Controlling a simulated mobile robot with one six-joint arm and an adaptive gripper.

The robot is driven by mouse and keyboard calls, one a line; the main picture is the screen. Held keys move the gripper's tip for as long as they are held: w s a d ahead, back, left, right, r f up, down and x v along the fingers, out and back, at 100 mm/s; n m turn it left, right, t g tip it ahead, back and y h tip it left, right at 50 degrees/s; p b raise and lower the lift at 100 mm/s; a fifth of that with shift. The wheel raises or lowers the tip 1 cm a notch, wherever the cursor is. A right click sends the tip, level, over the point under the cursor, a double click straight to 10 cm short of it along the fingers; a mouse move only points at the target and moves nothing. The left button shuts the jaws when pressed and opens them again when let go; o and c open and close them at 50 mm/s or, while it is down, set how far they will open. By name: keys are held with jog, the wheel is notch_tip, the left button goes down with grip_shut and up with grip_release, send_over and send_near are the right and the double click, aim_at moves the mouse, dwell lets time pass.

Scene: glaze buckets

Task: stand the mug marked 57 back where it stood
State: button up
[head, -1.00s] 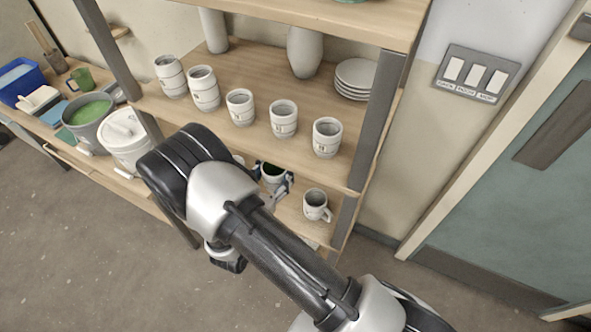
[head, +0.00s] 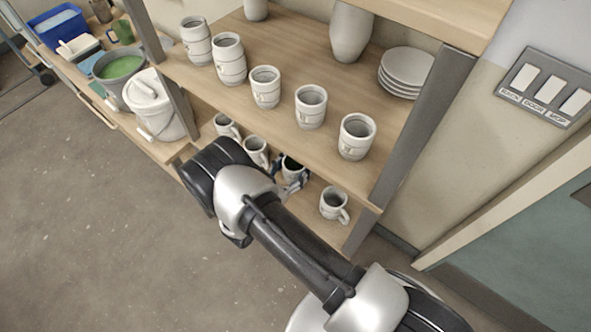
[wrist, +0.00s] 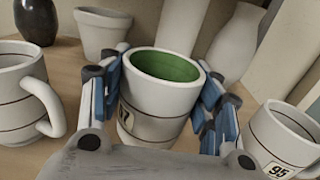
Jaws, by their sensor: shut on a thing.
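A white mug with a green glazed inside (wrist: 158,95) stands upright between the fingers of my gripper (wrist: 158,105) in the wrist view. Its label shows a 7; the digit before it is partly hidden by a finger. The fingers are shut on its sides. In the head view the same mug (head: 292,165) is at the lower shelf, partly behind my arm, with my gripper (head: 293,180) around it. Its base is hidden, so I cannot tell whether it touches the shelf.
A mug marked 95 (wrist: 283,145) stands close on the right, and a handled mug (wrist: 20,95) on the left. A pot (wrist: 101,33), a dark vase (wrist: 36,20) and pale vases (wrist: 235,45) stand behind. The upper shelf (head: 215,85) hangs above, holding several mugs.

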jog(key=shift+f, duration=0.95)
jog(key=shift+r, duration=0.1)
jog(key=o, duration=1.1)
jog(key=shift+f+b, duration=0.25)
jog(key=shift+b, duration=0.1)
jog(key=o, duration=0.5)
jog(key=shift+r, duration=0.15)
